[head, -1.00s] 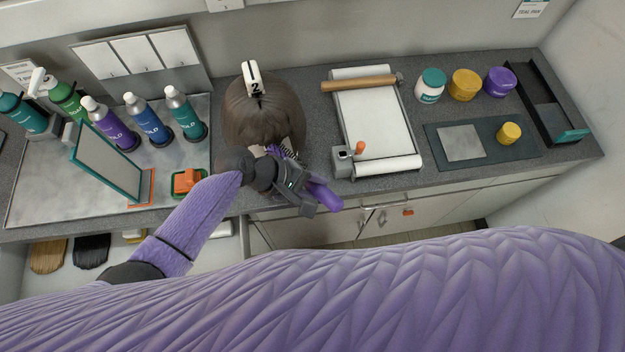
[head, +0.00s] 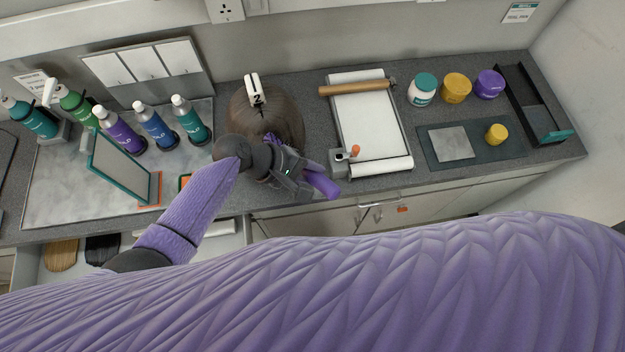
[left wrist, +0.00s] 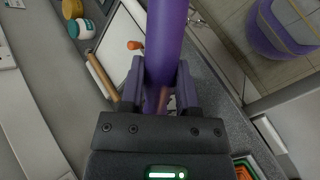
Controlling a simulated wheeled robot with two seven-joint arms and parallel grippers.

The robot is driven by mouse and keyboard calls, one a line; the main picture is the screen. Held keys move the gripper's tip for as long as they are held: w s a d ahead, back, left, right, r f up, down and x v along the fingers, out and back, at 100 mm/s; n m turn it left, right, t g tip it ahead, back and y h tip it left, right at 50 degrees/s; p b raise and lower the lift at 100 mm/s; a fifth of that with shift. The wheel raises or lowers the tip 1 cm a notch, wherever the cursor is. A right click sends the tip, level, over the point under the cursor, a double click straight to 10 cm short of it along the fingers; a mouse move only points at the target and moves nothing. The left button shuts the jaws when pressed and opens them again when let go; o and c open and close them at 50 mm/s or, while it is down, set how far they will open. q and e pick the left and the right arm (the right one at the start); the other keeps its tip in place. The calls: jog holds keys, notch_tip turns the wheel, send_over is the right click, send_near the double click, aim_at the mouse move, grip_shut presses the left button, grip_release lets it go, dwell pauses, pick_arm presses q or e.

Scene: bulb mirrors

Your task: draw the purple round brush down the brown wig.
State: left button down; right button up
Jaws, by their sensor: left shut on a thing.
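The brown wig (head: 268,112) stands upright on the counter in the head view, with a white tag marked 2 at its top. My left gripper (head: 304,184) is at the wig's near side and is shut on the handle of the purple round brush (head: 322,183). The handle sticks out to the lower right. In the left wrist view the purple handle (left wrist: 166,40) runs up from between the fingers. My gripper and wrist hide the brush head and the wig's lower front, so I cannot tell whether bristles touch hair. My right gripper is not in view.
Several bottles (head: 155,128) and a teal-framed mirror (head: 122,168) stand left of the wig. A white board with a wooden roller (head: 357,87) lies close on the right. Jars (head: 456,88) and a dark mat (head: 478,155) are farther right. An open drawer (head: 190,250) is below.

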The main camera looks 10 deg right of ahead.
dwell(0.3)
pick_arm(q)
jog(key=shift+w+f, duration=0.15)
jog(key=shift+w, duration=0.1)
jog(key=shift+s+f+b, duration=0.5)
jog(key=shift+s+f, duration=0.05)
jog(key=shift+f, duration=0.3)
jog(key=shift+w, duration=0.15)
jog(key=shift+f, duration=0.1)
jog(key=shift+s+d+f+b, duration=0.1)
jog(key=shift+s+f+b, duration=0.1)
jog(key=shift+f+b, duration=0.2)
jog(key=shift+s+f+b, duration=0.15)
jog(key=shift+f+b, duration=0.15)
jog(key=shift+f, duration=0.2)
jog(key=shift+w, duration=0.1)
